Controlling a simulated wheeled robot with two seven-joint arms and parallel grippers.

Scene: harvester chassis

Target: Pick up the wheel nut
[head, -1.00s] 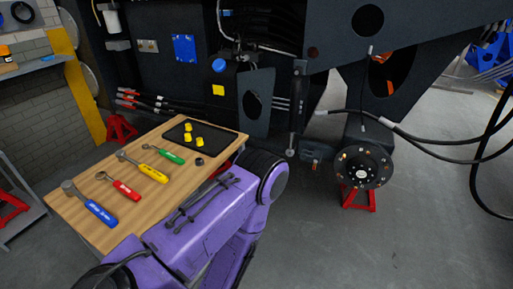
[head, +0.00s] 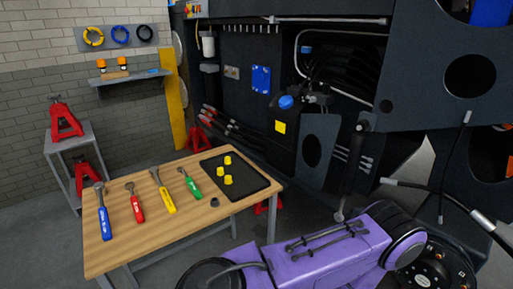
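A small dark ring-shaped piece, which looks like the wheel nut (head: 214,202), lies on the wooden table (head: 185,230) near its front right part, just in front of the black tray (head: 245,193). No gripper is in view. My purple arm link crosses the lower right of the head view, close to the right side of the table, and no fingers show on it.
Yellow pieces (head: 228,180) sit in the tray. Tools with blue (head: 105,224), red (head: 137,209), yellow (head: 167,200) and green (head: 193,187) handles lie left of the nut. The dark chassis (head: 400,70) stands behind. Red stands (head: 66,121) are at the left.

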